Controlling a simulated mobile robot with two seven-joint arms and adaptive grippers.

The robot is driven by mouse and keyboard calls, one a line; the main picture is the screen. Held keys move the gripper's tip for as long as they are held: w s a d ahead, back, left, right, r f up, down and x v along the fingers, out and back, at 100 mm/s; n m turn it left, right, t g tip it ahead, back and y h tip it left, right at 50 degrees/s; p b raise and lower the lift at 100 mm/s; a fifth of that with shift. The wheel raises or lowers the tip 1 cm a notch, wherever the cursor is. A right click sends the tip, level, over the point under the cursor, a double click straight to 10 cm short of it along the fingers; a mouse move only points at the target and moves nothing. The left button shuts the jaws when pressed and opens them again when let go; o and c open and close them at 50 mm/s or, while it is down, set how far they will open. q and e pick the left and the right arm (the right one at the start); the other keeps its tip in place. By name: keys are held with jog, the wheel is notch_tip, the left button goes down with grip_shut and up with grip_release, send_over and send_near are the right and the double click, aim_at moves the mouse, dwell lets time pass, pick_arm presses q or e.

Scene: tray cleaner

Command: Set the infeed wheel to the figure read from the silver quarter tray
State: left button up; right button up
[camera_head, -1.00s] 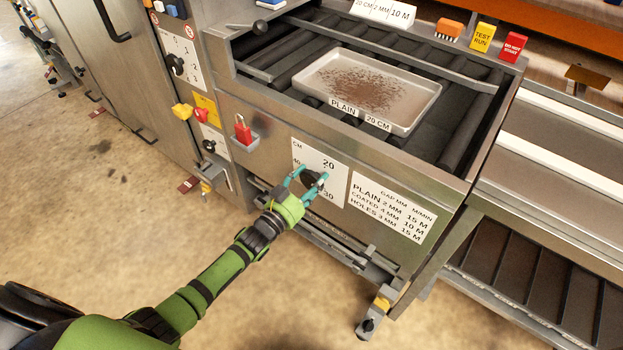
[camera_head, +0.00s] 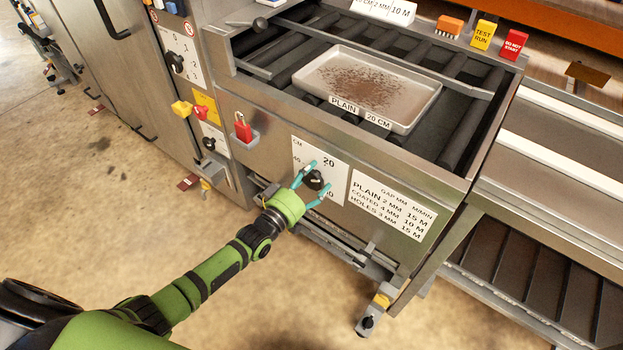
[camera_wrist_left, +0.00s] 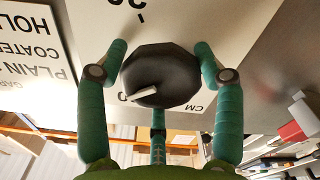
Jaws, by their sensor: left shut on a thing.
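The silver tray (camera_head: 432,104), with brown crumbs on it, lies on the rollers in the head view; its front labels read PLAIN and 20 CM. The black infeed wheel (camera_head: 313,181) sits on a white CM dial plate (camera_head: 335,168) on the machine's front, with 20 at the top and 40 at the left; 30 is partly covered. My left gripper (camera_head: 317,184) is shut on the wheel, a teal finger on either side. In the left wrist view the wheel (camera_wrist_left: 162,76) has a white pointer angled toward a partly hidden figure ending in 0. My right gripper is not in view.
A chart (camera_head: 392,207) for plain, coated and holes is beside the dial. A red padlock (camera_head: 242,128) and several knobs are to the left. A yellow TEST RUN block (camera_head: 483,36), a red DO NOT START block (camera_head: 513,44) and an orange brush (camera_head: 448,27) stand on the back ledge.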

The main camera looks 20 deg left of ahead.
pick_arm(q)
jog(key=shift+s+d+f+n, duration=0.15)
jog(key=shift+f+n, duration=0.15)
jog(key=shift+n, duration=0.3)
jog(key=shift+s+d+f+n, duration=0.15)
jog(key=shift+f+n, duration=0.15)
jog(key=shift+n, duration=0.3)
jog(key=shift+d+r+n+b, duration=0.15)
jog(key=shift+n+b, duration=0.3)
jog(key=shift+n, duration=0.95)
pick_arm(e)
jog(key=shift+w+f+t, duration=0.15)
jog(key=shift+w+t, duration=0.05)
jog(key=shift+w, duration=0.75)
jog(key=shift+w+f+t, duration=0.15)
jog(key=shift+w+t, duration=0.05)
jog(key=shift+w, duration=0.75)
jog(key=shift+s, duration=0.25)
pick_arm(q)
jog(key=o, duration=1.1)
jog(key=shift+w+r, duration=0.1)
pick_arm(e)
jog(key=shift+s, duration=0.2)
pick_arm(q)
jog(key=shift+r, duration=0.15)
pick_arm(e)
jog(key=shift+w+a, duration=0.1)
